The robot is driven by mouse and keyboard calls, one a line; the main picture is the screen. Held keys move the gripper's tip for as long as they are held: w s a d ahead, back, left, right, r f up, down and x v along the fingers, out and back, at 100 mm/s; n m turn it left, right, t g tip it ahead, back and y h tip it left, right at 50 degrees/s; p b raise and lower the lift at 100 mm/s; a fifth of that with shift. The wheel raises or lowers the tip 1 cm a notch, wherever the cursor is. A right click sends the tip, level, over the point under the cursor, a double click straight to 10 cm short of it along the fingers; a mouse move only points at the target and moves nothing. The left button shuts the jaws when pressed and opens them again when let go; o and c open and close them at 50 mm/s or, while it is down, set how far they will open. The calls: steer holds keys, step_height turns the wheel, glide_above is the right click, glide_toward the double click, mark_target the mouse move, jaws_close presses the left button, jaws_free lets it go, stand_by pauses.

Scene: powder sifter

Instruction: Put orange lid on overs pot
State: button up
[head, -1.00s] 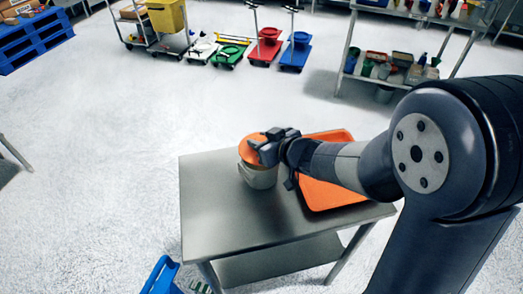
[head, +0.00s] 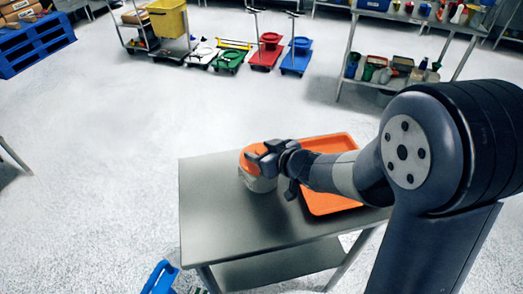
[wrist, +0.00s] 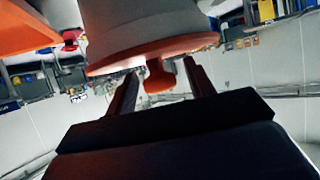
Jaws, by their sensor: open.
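The orange lid (head: 249,160) sits on top of the grey overs pot (head: 258,183), which stands on the steel table. The lid looks about level on the rim. In the upside-down wrist view, the lid (wrist: 110,65) shows as an orange disc against the pot (wrist: 150,20), with its knob (wrist: 159,78) pointing at me. My gripper (wrist: 160,72) is open, with one finger on each side of the knob and a gap at both sides. In the head view, my gripper (head: 262,154) is over the lid and covers part of it.
The steel table (head: 215,225) has clear room at its front and left. An orange tray (head: 330,200) lies on it to the right of the pot, partly under my arm. Coloured trolleys and a shelf (head: 385,85) stand far back.

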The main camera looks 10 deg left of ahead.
steer(key=shift+r, duration=0.1)
steer(key=shift+d+r, duration=0.15)
steer(key=shift+r, duration=0.1)
steer(key=p+v, duration=0.2)
steer(key=v, duration=0.9)
steer(key=shift+s+d+p, duration=0.2)
steer(key=shift+s+p, duration=0.05)
steer(key=shift+p, duration=0.15)
steer(key=b+x, duration=0.2)
steer(key=x, duration=1)
steer(key=shift+w+r, duration=0.1)
steer(key=shift+r, duration=0.55)
